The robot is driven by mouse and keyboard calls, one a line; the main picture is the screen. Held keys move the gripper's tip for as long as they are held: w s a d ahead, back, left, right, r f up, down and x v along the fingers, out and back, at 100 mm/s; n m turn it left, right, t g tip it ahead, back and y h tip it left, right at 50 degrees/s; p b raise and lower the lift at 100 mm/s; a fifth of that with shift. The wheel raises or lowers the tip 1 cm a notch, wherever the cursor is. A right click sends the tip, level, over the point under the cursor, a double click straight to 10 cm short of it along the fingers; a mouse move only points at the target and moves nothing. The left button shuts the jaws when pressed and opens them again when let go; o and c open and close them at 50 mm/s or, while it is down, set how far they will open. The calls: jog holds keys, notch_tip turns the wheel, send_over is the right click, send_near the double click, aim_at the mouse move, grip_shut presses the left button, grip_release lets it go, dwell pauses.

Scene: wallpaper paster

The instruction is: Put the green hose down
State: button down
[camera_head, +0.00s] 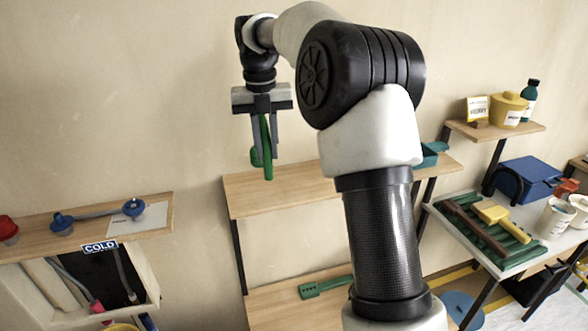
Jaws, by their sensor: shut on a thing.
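My gripper (262,140) points down in the upper middle of the head view. It is shut on a green hose (267,148), which hangs between the fingers with its lower end a little below them. A green part also shows at the left finger; its shape there is partly hidden by the fingers. The held hose appears in front of the wall and over the back left part of a wooden shelf (290,192). I cannot tell how far above the shelf it is.
The shelf's visible left part is bare; my arm hides part of its right. A lower shelf (285,306) carries a green tool (326,287). A left shelf (20,252) holds blue knobs and a red one. At right stand a yellow pot (507,109), blue box (528,179) and cups.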

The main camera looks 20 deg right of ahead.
aim_at(268, 168)
notch_tip(268, 168, down, 6)
jog(key=shift+f, duration=0.1)
dwell(0.4)
jog(key=c, duration=2)
grip_release()
jog(key=shift+c, duration=0.2)
jog(key=o, duration=0.4)
